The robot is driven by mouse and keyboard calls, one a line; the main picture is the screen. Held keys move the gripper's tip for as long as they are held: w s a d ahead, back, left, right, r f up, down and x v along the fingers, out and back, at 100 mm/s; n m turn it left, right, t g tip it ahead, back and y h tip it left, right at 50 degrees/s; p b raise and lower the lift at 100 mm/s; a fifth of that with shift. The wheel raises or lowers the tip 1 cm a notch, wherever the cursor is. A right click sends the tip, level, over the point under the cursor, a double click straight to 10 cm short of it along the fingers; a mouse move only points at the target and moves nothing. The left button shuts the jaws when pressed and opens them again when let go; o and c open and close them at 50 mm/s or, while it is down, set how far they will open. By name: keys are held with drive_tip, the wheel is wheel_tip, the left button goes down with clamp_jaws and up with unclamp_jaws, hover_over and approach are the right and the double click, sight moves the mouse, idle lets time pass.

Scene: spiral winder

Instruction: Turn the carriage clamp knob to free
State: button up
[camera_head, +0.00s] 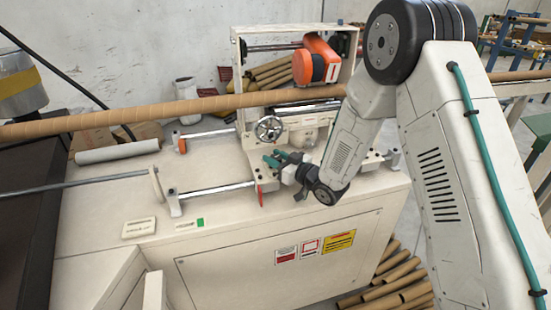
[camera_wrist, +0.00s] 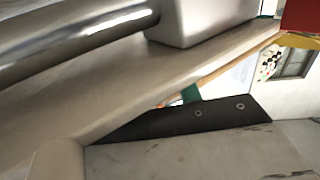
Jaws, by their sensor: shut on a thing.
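The carriage (camera_head: 262,172) sits on the silver rails of the cream machine, with a spoked handwheel (camera_head: 268,129) on its front. My gripper (camera_head: 273,160), with green fingertips, reaches in from the right and is shut at the carriage front, below the handwheel. The clamp knob is hidden between and behind the fingers, so its angle cannot be told. A small red lever or pointer (camera_head: 261,198) hangs at the carriage's lower front. The wrist view shows a dark finger part (camera_wrist: 200,115) with a bit of green (camera_wrist: 190,93), but no clear knob.
A silver rail (camera_head: 215,191) runs to an end block (camera_head: 174,203) at left; a rail and block (camera_wrist: 190,22) fill the upper left of the wrist view. A long brown tube (camera_head: 120,121) crosses above the bench. The orange winder head (camera_head: 316,60) stands behind.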

sight(280, 160)
drive_tip(key=shift+w+r, duration=0.1)
drive_tip(key=shift+r, duration=0.05)
drive_tip(key=o, duration=1)
drive_tip(key=shift+v, duration=3.95)
